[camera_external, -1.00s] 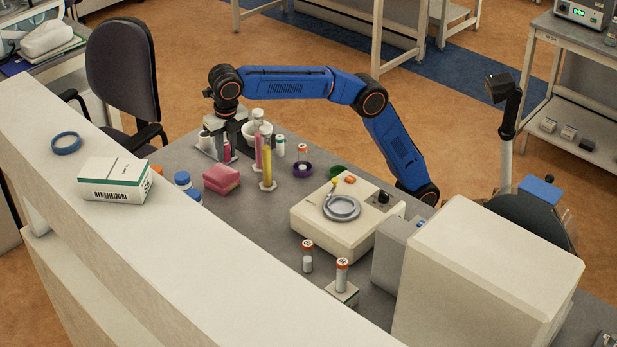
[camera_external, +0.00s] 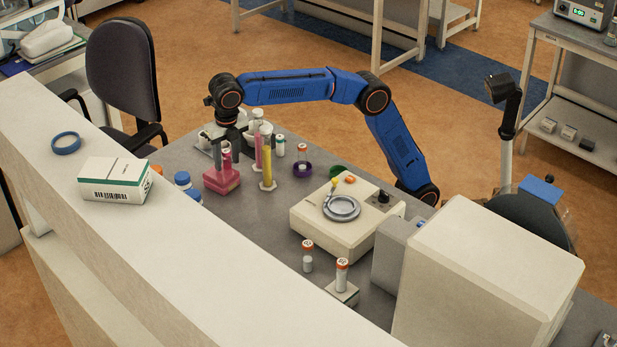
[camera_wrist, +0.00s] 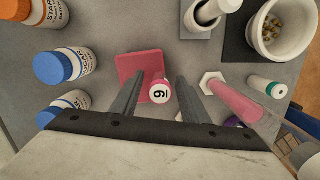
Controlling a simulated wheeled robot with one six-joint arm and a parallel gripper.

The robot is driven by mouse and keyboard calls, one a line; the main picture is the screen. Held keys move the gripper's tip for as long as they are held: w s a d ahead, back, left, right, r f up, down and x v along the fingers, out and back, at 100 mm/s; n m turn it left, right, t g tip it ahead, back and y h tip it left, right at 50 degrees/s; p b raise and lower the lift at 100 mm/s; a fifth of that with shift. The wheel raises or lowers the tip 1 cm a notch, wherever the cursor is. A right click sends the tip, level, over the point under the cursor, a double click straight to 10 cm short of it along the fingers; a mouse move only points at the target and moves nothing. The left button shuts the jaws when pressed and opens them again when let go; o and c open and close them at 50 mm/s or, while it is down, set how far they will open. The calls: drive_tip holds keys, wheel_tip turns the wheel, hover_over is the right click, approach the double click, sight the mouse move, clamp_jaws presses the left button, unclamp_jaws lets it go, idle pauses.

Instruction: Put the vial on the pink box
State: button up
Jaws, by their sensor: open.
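The pink box (camera_external: 221,182) lies on the grey bench; it also shows in the wrist view (camera_wrist: 132,66). A vial (camera_wrist: 160,92) with a white top marked 9 and a reddish body is upright over the pink box and appears to stand on it. It shows small in the external view (camera_external: 227,160). My gripper (camera_wrist: 161,80) is open, its fingers on either side of the vial with gaps visible. In the external view my gripper (camera_external: 225,165) is low over the pink box. The vial's base is hidden from above.
Blue-capped bottles (camera_wrist: 60,66) stand left of the pink box. A pink cylinder (camera_wrist: 236,100) on a hexagonal foot is close to the right finger. A yellow cylinder (camera_external: 267,165), a mortar (camera_wrist: 282,28) and a white device (camera_external: 345,220) stand on the bench.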

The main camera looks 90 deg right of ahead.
sight(227, 151)
drive_tip(key=shift+r, duration=0.15)
drive_tip(key=shift+s+a+r, duration=0.15)
drive_tip(key=shift+a+r, duration=0.05)
drive_tip(key=shift+r, duration=1.65)
drive_tip(key=shift+s+a+r, duration=0.1)
drive_tip(key=shift+a+r, duration=0.05)
drive_tip(key=shift+r, duration=1.7)
drive_tip(key=s+a+r+m+t+y, duration=0.1)
drive_tip(key=s+a+r+m+y, duration=0.2)
drive_tip(key=s+a+r, duration=0.7)
drive_tip(key=s+d+f+m+t+y, duration=0.1)
drive_tip(key=s+d+f+m, duration=0.1)
drive_tip(key=s+d+m, duration=0.55)
drive_tip(key=s+d+f+m+t+h, duration=0.1)
drive_tip(key=s+d+f+m, duration=0.3)
drive_tip(key=s+d+f, duration=0.5)
drive_tip(key=s+d+f+m+t, duration=0.1)
drive_tip(key=s+d+f+m, duration=0.3)
drive_tip(key=d+f, duration=0.5)
drive_tip(key=s+d+f+m+h, duration=0.1)
drive_tip(key=s+d+f+m, duration=0.2)
drive_tip(key=s+d+f, duration=0.3)
drive_tip(key=s+d+f+m, duration=0.3)
drive_tip(key=s+d+f, duration=0.4)
drive_tip(key=f, duration=0.7)
drive_tip(key=s, duration=0.2)
drive_tip(key=shift+s+f+m+h, duration=0.35)
drive_tip(key=shift+s+h, duration=0.05)
